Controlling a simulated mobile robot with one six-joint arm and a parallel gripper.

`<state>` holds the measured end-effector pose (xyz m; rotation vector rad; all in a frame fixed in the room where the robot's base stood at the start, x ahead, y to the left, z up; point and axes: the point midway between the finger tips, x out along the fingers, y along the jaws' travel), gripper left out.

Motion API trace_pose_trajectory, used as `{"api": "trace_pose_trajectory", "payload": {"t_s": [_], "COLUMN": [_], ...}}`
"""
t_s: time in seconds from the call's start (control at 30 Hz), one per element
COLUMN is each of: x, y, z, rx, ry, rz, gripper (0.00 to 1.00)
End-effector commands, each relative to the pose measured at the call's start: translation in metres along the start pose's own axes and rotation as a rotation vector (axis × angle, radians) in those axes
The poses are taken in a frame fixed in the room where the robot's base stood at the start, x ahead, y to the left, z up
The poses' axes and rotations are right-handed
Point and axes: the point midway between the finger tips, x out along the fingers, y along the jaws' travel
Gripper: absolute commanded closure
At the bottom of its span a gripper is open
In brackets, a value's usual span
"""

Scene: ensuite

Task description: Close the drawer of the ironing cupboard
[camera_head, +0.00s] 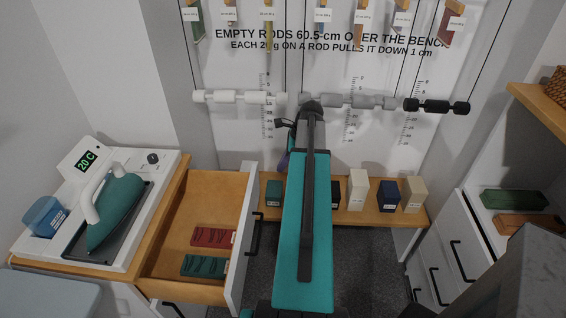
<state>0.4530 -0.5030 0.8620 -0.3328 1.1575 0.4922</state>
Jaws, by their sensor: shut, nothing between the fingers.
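The ironing cupboard stands at the left, its wooden top (172,186) carrying a white ironing station (139,205). Its drawer (196,198) is pulled well out to the right, showing the bare wooden inside. The drawer's white front (240,250) faces right and bears a dark handle (256,235). A red packet (213,237) and a green packet (204,266) lie in the drawer. My teal arm rises right of the drawer front. A small dark part beside its far end looks like my gripper (281,123), shut and empty, beyond the drawer and apart from it. My arm hides part of it.
A teal iron (114,212) and a blue container (44,216) stand on the station. A low wooden bench (338,216) with several small boxes lies beyond my arm. Hanging rods (348,101) cross the back wall.

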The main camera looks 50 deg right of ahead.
Motion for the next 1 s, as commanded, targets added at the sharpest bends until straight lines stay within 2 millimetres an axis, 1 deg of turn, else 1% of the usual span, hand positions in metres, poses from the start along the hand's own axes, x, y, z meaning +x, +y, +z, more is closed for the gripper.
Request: {"api": "trace_pose_trajectory", "payload": {"t_s": [0.77,0.8,0.9,1.0], "x": [0.080,0.080,0.084,0.088], "y": [0.000,0.000,0.000,0.000], "z": [0.000,0.007,0.019,0.027], "rx": [0.000,-0.002,-0.001,0.000], "ry": [0.000,0.000,0.000,0.000], "rz": [0.002,0.001,0.000,0.001], "gripper": [1.00,1.00,1.00,1.00]}}
